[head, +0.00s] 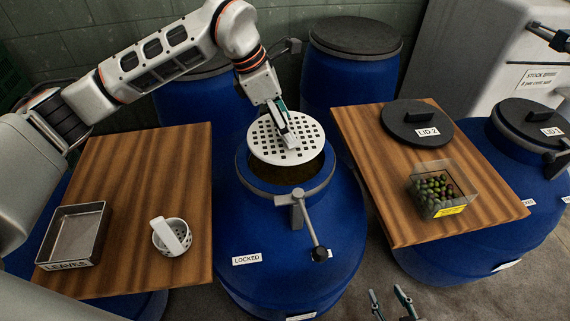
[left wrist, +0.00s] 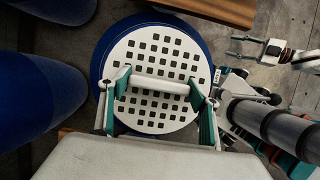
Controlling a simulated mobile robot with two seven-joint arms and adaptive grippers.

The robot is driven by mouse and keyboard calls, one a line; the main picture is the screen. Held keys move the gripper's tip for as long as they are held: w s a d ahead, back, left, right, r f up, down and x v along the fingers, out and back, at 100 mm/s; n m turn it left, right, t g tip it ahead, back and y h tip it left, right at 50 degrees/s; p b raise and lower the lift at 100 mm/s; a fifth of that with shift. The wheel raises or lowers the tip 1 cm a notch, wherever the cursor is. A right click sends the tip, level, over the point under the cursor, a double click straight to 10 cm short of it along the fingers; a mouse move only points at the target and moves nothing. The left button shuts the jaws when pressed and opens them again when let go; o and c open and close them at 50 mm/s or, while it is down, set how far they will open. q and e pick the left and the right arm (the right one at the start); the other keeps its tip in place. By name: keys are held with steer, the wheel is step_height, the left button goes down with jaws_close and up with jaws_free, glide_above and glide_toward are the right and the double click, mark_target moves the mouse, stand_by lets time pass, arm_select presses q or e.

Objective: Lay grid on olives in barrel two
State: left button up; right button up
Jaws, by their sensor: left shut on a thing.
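The white perforated grid (head: 262,143) hangs over the mouth of the open blue barrel (head: 300,230) in the middle, covering its back part. My left gripper (head: 289,138) is shut on the grid's bar handle; the handle (left wrist: 160,85) shows between both fingers in the left wrist view. The grid looks a little above the rim, but the exact gap is unclear. Dark brownish contents show below its front edge; single olives cannot be made out. The lid marked LID 2 (head: 417,124) lies on the right board. My right gripper (head: 390,304) is open and empty, low in front of the barrels.
A clamp lever (head: 305,219) stands at the barrel's front rim. The left board (head: 150,190) holds a LEAVES tray (head: 73,235) and a perforated white cup (head: 171,237). A clear box of olives (head: 441,190) sits on the right board. Closed barrels stand behind and right.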

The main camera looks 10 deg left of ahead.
mark_target(267, 136)
arm_select(q)
step_height(267, 136, down, 14)
steer(key=shift+r, duration=0.1)
stand_by(0.4)
steer(key=o, duration=1.2)
steer(key=shift+o, duration=0.2)
steer(key=shift+a+r, duration=0.2)
steer(key=shift+r, duration=0.15)
steer(key=v, duration=1.1)
steer(key=shift+s+a+r, duration=0.1)
steer(key=shift+s, duration=0.05)
